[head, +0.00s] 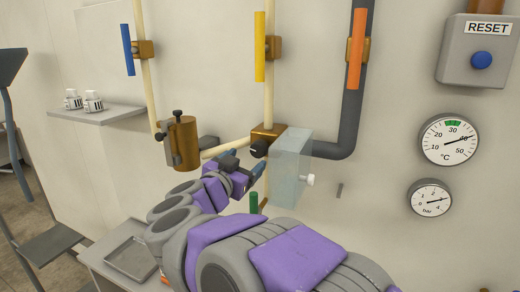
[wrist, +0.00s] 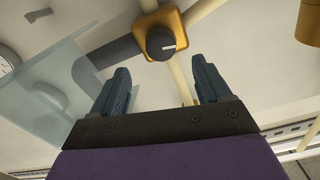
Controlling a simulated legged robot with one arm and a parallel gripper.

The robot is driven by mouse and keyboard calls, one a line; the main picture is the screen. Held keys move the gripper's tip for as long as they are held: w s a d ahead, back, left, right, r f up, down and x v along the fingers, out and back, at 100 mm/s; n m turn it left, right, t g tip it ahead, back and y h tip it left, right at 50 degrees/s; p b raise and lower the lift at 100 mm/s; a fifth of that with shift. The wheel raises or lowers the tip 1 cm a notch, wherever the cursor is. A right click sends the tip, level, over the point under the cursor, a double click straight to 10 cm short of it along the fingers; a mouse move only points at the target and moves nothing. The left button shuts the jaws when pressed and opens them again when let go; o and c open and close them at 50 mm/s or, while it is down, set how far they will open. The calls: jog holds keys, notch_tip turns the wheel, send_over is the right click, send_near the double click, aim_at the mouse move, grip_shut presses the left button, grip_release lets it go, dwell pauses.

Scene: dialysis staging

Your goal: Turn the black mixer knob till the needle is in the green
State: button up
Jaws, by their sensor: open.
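The black mixer knob (head: 259,149) sits on the front of a brass valve body (head: 268,134) on the wall. In the wrist view the knob (wrist: 160,43) shows a white mark pointing right. My gripper (head: 244,163) is open in front of the knob. In the wrist view the knob appears beyond and between the fingertips (wrist: 160,64), with nothing held.
A clear panel (head: 290,168) with a white knob stands just right of the black knob, close to my gripper. A brass cylinder (head: 183,143) is at left. A pressure gauge (head: 430,199) and a RESET box (head: 478,52) are at right. Coloured lever handles are above.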

aim_at(257, 151)
jog(key=x, duration=0.2)
jog(key=a+x, duration=0.1)
jog(key=x, duration=0.1)
jog(key=shift+w+d, duration=0.15)
jog(key=shift+w, duration=0.4)
jog(key=w+d, duration=0.2)
jog(key=w, duration=0.1)
jog(key=shift+d, duration=0.1)
jog(key=shift+w+d, duration=0.25)
jog(key=shift+w, duration=0.2)
jog(key=shift+a, duration=0.55)
jog(key=shift+c, duration=1.3)
jog(key=shift+d, duration=0.4)
jog(key=c, duration=0.4)
jog(key=shift+s+a, duration=0.1)
jog(key=c, duration=0.3)
